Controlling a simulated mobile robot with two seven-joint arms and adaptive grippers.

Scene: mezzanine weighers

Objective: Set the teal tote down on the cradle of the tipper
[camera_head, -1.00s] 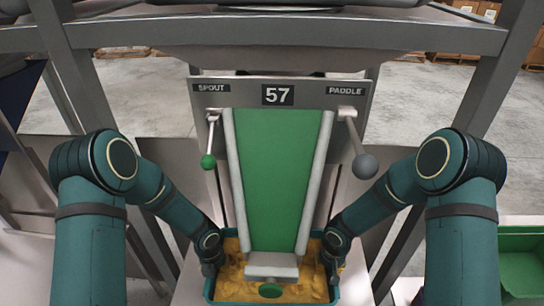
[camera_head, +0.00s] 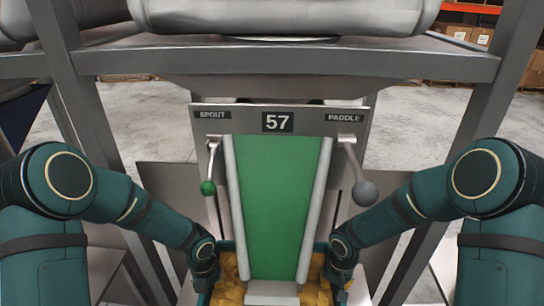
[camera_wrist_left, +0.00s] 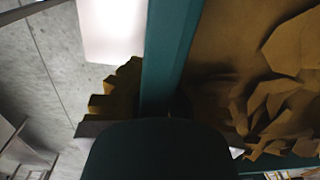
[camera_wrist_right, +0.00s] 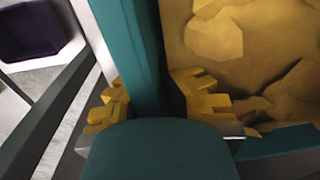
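The teal tote (camera_head: 227,246) is at the bottom of the head view, cut off by the frame edge and full of yellow-brown lumpy material (camera_head: 229,274). It is at the lower end of the green chute. My left gripper (camera_head: 206,284) is at its left side; in the left wrist view the teal wall (camera_wrist_left: 166,45) passes between the fingers, partly in shadow. My right gripper (camera_head: 338,282) is at its right side; in the right wrist view its yellow fingers are closed on both faces of the wall (camera_wrist_right: 137,45). I cannot make out the tipper or its cradle.
The green chute (camera_head: 270,205) stands ahead, under a panel marked 57 (camera_head: 278,122). A green-knobbed spout lever (camera_head: 208,187) and a grey-knobbed paddle lever (camera_head: 364,193) hang either side of it. Grey frame posts (camera_head: 470,120) stand left and right.

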